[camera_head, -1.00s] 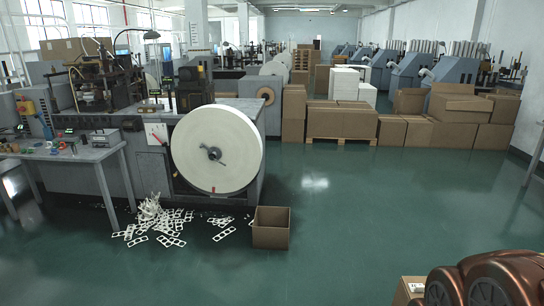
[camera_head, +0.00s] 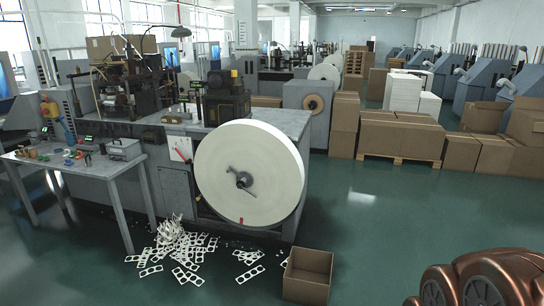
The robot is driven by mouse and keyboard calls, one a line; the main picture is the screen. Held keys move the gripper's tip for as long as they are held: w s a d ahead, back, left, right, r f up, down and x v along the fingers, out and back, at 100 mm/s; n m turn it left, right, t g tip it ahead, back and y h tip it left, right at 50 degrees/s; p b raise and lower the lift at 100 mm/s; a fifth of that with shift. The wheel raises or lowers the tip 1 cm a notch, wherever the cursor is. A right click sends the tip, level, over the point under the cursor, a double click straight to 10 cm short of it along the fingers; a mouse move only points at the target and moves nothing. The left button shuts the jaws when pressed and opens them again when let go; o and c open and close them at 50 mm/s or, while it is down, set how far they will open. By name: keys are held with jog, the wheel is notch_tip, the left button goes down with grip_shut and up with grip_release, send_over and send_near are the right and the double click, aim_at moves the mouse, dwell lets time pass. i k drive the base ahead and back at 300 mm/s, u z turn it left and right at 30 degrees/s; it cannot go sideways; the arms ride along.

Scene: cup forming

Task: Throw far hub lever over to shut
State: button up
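A large white paper reel (camera_head: 248,190) is mounted upright on the front of a grey forming machine (camera_head: 285,122). A dark hub with a lever (camera_head: 240,179) sits at the reel's middle; it is too small to tell whether the lever is open or shut. A small red mark (camera_head: 241,220) shows low on the reel's face. A copper-coloured part of my own body shows at the lower right. My gripper is not in view.
An open cardboard box (camera_head: 308,275) stands on the floor right of the reel. White punched scraps (camera_head: 180,250) lie before the machine. A grey worktable (camera_head: 75,160) with small tools stands at left. Stacked cartons (camera_head: 402,137) are at the back right.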

aim_at(240, 186)
jog(key=u, duration=0.4)
jog(key=i, duration=1.9)
jog(key=u, duration=0.8)
jog(key=i, duration=1.2)
jog(key=u, duration=0.2)
